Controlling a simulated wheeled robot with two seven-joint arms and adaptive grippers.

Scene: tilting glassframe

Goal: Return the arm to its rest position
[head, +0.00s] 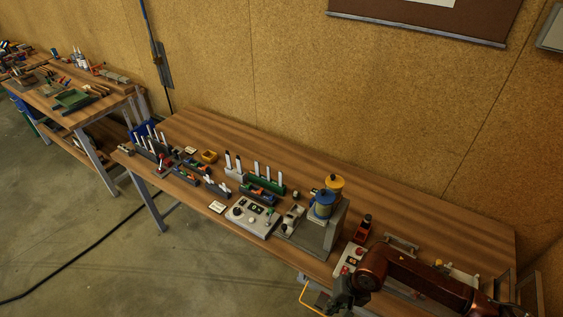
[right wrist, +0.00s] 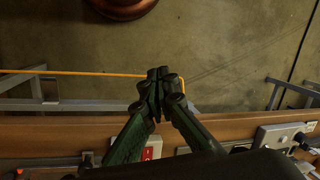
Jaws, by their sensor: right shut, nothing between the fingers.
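My right gripper (head: 343,296) is low in the head view, just in front of the workbench's front edge. My copper-coloured right arm reaches to it from the lower right corner. In the right wrist view the gripper's dark fingers (right wrist: 160,76) are shut with their tips together, and nothing is between them. The fingers point out past the bench edge, above the concrete floor. My left gripper is in neither view.
The wooden workbench (head: 430,205) carries a grey control box (head: 252,217), a machine with blue and yellow cylinders (head: 322,205) and tool racks. A yellow cable (right wrist: 100,73) crosses near the fingertips in the right wrist view. A second bench (head: 66,93) stands at left.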

